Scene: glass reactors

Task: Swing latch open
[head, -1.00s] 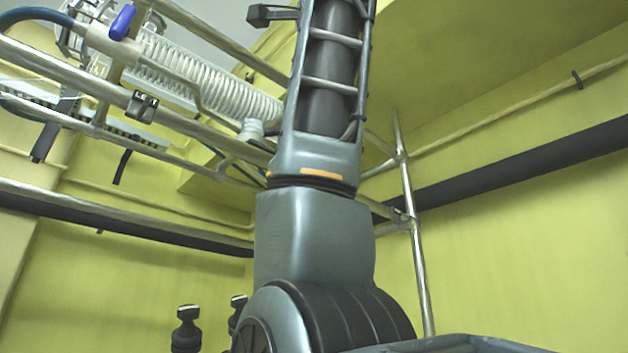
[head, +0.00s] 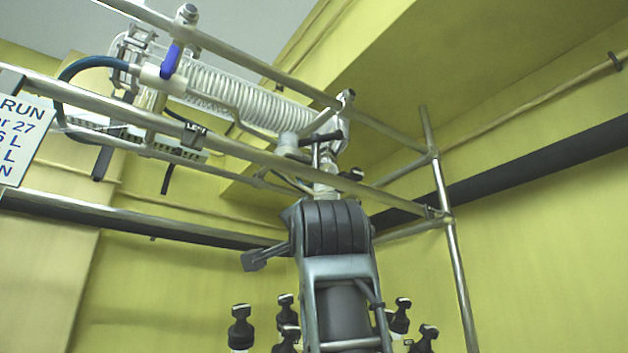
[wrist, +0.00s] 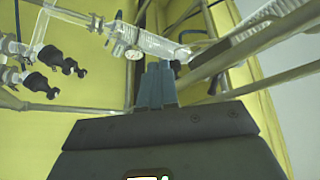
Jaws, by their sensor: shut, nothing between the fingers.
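My gripper (wrist: 157,86) shows in the wrist view as two blue-grey fingers side by side, shut and empty, pointing toward the glassware. In the head view my arm's links hide the gripper. No part is clear enough for me to name as the latch. A blue lever handle (head: 169,62) sits on the glass line at the upper left of the head view. A dark T-shaped handle (head: 321,137) stands by the lower right end of the coiled glass condenser (head: 240,104), just above my arm. I cannot tell whether the fingers touch anything.
Metal frame rails (head: 230,152) cross between my body and the condenser. A metal upright (head: 448,230) stands at right. Several black-capped fittings (head: 240,326) surround my arm low down. A sign (head: 22,135) hangs at left. The yellow wall (head: 545,250) at right has free space before it.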

